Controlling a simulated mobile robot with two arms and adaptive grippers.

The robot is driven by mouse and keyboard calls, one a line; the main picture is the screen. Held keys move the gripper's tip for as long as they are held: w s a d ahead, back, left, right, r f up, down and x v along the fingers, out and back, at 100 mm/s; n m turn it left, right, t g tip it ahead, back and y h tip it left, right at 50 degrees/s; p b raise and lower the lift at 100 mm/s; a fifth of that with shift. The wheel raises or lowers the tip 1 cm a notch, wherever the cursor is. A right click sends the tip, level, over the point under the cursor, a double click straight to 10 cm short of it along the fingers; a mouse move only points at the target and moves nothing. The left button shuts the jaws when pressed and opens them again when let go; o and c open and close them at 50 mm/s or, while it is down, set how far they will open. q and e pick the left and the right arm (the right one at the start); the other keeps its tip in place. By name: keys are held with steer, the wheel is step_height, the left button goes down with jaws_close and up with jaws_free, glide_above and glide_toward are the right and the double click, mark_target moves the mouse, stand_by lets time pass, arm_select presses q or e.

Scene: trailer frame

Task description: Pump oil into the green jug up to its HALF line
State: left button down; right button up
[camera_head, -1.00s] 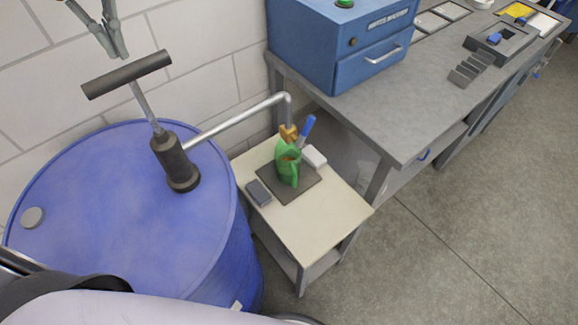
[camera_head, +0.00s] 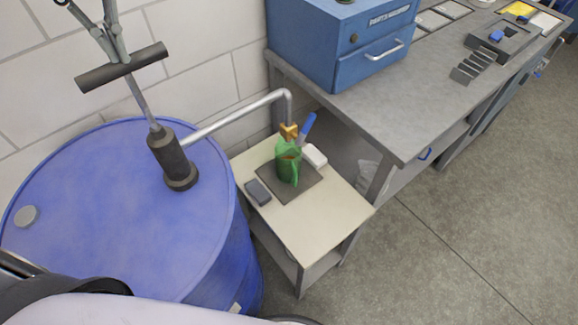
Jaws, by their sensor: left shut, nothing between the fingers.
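The green jug (camera_head: 288,163) stands upright on a dark mat (camera_head: 297,185) on the small table. The brass nozzle (camera_head: 289,131) of the pump's spout pipe (camera_head: 237,118) is over its mouth. A dark amber content shows through its wall; its level against the HALF line is too small to tell. The hand pump (camera_head: 172,160) stands on the blue drum, its rod out and its black T-handle (camera_head: 122,67) raised. My left gripper (camera_head: 118,58) is shut and empty, its fingertips at the middle of the T-handle. My right gripper is not in view.
The blue drum (camera_head: 110,220) fills the left. On the small table (camera_head: 315,222) lie a grey block (camera_head: 257,192), a white block (camera_head: 315,155) and a blue-handled item (camera_head: 307,128). A grey workbench (camera_head: 400,120) with a blue cabinet (camera_head: 340,50) stands right. Floor is clear at lower right.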

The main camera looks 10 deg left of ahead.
arm_select(q)
steer(key=shift+f+b, duration=0.65)
steer(key=shift+f, duration=0.2)
steer(key=shift+r+p, duration=1.35)
steer(key=shift+r, duration=0.55)
steer(key=shift+r+p, duration=1.9)
steer(key=shift+r, duration=0.65)
